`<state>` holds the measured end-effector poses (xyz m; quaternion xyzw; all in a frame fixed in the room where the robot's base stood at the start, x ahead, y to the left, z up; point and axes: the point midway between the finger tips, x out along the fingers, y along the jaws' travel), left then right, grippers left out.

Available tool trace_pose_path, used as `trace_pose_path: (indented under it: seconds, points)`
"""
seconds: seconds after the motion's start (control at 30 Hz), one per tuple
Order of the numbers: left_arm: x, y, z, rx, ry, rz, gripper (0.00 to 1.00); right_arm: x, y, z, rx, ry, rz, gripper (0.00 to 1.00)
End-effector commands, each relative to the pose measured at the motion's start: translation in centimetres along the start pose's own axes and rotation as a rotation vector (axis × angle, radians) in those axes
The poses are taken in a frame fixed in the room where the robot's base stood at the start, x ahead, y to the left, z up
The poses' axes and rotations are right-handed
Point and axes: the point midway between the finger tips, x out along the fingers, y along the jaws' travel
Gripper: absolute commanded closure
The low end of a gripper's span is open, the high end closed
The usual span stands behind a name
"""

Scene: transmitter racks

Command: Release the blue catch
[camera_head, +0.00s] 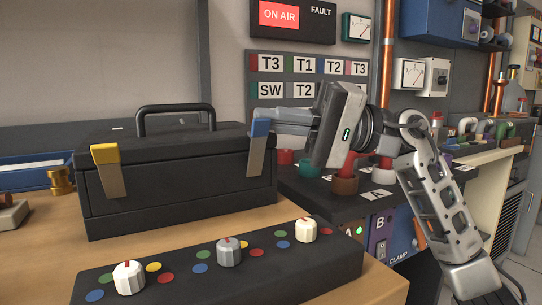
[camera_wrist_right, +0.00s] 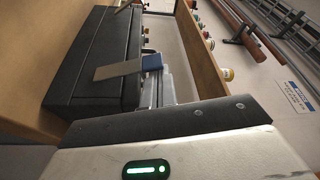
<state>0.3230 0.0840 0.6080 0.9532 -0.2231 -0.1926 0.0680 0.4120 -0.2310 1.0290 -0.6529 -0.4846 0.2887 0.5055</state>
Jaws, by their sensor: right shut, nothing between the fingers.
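A black toolbox (camera_head: 180,185) with its lid down stands on the wooden table. On its front, the blue catch (camera_head: 260,128) is at the right, with its metal plate slanting down below the blue top. A yellow catch (camera_head: 105,154) is at the left. My right gripper (camera_head: 268,120) is shut and empty, its fingertips close beside the blue top, from behind and right. In the right wrist view the blue catch (camera_wrist_right: 152,62) lies right at the fingers (camera_wrist_right: 155,88); I cannot tell whether they touch. My left gripper is not in view.
A black panel (camera_head: 200,285) with several white and grey knobs stands in front of the toolbox. A blue tray (camera_head: 35,174) and a brass piece (camera_head: 60,181) are at the left. A dark console (camera_head: 400,200) with coloured sockets stands right of the toolbox.

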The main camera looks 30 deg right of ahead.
Motion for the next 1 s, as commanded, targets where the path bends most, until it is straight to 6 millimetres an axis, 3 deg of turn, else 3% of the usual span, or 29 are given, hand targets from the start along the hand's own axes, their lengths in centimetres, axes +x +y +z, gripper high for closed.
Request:
trace_pose_path:
  seconds: [0.03, 0.13, 0.43, 0.57, 0.67, 1.0]
  points:
    - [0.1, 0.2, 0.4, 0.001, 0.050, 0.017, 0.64, -0.2, 0.8, 0.7, -0.041, 0.000, -0.017, 1.00]
    - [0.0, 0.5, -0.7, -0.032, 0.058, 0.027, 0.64, -0.2, -0.1, 0.4, -0.058, 0.000, -0.019, 1.00]
    - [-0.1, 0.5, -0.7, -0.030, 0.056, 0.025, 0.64, -0.2, -0.1, 0.3, -0.054, 0.001, -0.018, 1.00]
    - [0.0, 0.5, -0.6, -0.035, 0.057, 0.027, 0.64, -1.1, 0.1, 0.3, -0.052, 0.003, -0.017, 1.00]
    - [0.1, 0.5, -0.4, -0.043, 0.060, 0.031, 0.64, -2.7, 0.2, 0.3, -0.050, 0.004, -0.017, 1.00]
    - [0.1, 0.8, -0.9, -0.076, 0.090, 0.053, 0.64, -10.9, 0.3, 0.3, -0.053, 0.004, -0.019, 1.00]
